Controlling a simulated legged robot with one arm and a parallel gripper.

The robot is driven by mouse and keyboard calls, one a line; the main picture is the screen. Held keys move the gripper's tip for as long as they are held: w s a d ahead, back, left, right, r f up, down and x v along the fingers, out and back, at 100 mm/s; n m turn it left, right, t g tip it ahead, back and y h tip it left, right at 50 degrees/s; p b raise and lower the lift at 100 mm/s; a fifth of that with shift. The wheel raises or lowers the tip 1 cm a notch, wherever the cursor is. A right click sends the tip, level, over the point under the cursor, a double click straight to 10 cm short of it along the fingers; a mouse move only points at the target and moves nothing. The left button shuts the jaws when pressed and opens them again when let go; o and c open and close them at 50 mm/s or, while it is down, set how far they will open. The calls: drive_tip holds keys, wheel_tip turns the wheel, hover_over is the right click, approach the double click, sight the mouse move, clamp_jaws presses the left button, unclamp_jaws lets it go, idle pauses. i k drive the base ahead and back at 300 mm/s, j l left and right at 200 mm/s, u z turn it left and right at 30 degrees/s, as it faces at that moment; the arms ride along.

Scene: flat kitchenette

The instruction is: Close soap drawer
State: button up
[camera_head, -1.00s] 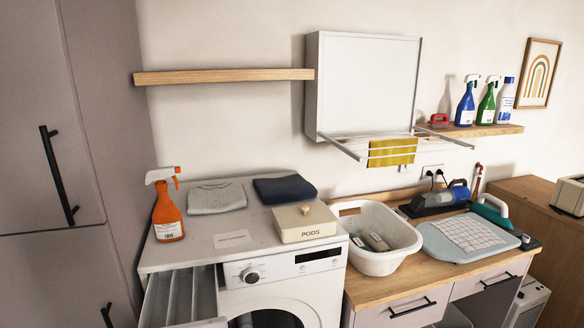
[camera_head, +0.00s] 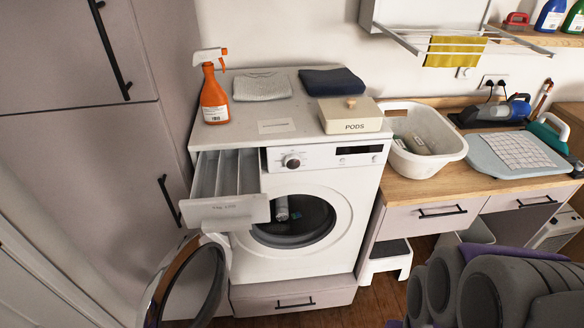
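The soap drawer (camera_head: 228,211) is pulled out at the upper left of the white washing machine (camera_head: 345,205). Its long compartments show from above and look empty. The machine's round door (camera_head: 186,290) hangs open to the lower left, below the drawer. Something grey and dark lies inside the drum (camera_head: 290,212). A large grey and purple part of my arm (camera_head: 500,290) fills the lower right corner, well apart from the drawer. My gripper's fingertips cannot be made out.
An orange spray bottle (camera_head: 213,95), folded cloths and a PODS box (camera_head: 350,115) stand on the machine top. A white basket (camera_head: 425,140) stands on the counter. A tall cabinet (camera_head: 85,160) stands close on the left. Floor shows below the counter.

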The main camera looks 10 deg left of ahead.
sight(229, 180)
drive_tip(key=u, duration=1.3)
